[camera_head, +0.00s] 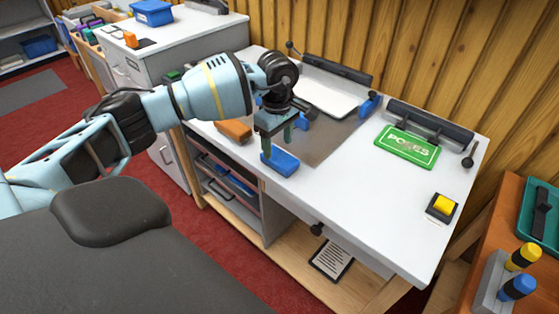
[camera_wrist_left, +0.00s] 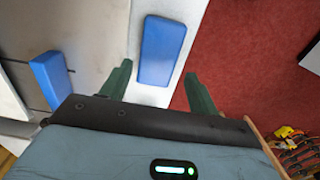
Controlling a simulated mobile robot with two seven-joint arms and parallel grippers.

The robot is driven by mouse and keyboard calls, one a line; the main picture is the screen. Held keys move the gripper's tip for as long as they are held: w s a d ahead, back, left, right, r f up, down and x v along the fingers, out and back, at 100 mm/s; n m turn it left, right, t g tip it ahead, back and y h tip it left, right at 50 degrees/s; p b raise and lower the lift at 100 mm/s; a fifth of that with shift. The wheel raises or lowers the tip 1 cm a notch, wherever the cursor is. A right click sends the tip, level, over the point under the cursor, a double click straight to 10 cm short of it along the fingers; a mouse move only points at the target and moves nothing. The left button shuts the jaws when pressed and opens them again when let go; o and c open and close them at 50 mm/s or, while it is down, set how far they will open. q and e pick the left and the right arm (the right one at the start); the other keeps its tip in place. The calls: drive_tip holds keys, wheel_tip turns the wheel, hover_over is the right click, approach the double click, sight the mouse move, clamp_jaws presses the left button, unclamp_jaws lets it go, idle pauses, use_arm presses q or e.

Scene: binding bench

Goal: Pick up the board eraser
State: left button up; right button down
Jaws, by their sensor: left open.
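A blue rectangular block (camera_head: 280,162), which I take to be the board eraser, lies at the front edge of the white bench. My left gripper (camera_head: 276,143) is open and points down just above it, with nothing held. In the left wrist view the blue block (camera_wrist_left: 162,50) lies between the lines of the two green fingers, a little beyond the tips of the left gripper (camera_wrist_left: 158,74). The fingers look apart from it. My right gripper is not in view.
An orange block (camera_head: 234,130) lies left of my gripper on the bench. A second blue piece (camera_wrist_left: 48,78) shows left of the fingers. A green sign (camera_head: 407,147) and a yellow-topped button box (camera_head: 442,207) stand farther right. The front right of the bench is clear.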

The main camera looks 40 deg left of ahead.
sight(280, 157)
use_arm(q)
drive_tip(key=shift+w+d+f, duration=0.1)
drive_tip(key=shift+f, duration=1.2)
drive_tip(key=shift+w+d+f, duration=0.1)
drive_tip(key=shift+f, duration=1.15)
drive_tip(key=c, duration=0.7)
